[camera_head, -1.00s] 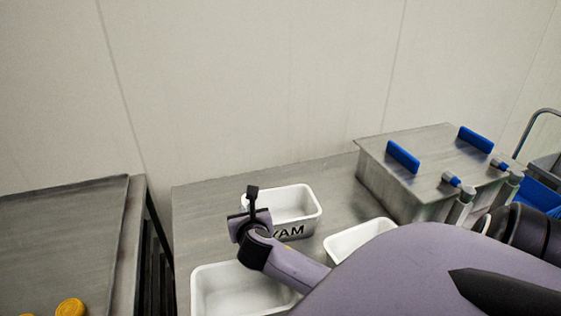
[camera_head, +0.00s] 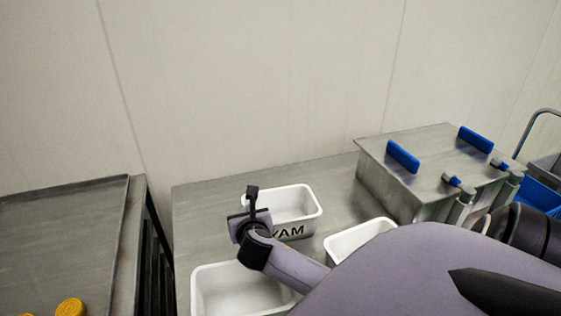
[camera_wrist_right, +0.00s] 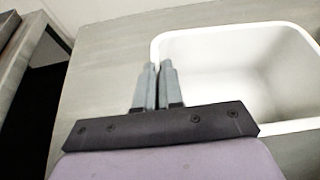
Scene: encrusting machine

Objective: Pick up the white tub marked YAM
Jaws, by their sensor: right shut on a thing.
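The white tub marked YAM (camera_head: 305,212) stands upright on the steel table, its black lettering partly hidden by my right wrist. My right gripper (camera_head: 252,190) is at the tub's left end. In the right wrist view my right gripper (camera_wrist_right: 156,66) has its two fingers close together at the left wall of the tub (camera_wrist_right: 245,75), shut on that wall. The tub looks empty inside. My left gripper is not in view.
Two more white tubs stand on the steel table (camera_head: 205,215): one in front (camera_head: 205,290), one to the right (camera_head: 345,243), both partly hidden by my right arm. A steel machine box (camera_head: 400,190) with blue handles is at right. A tray (camera_head: 80,225) with yellow pieces is at left.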

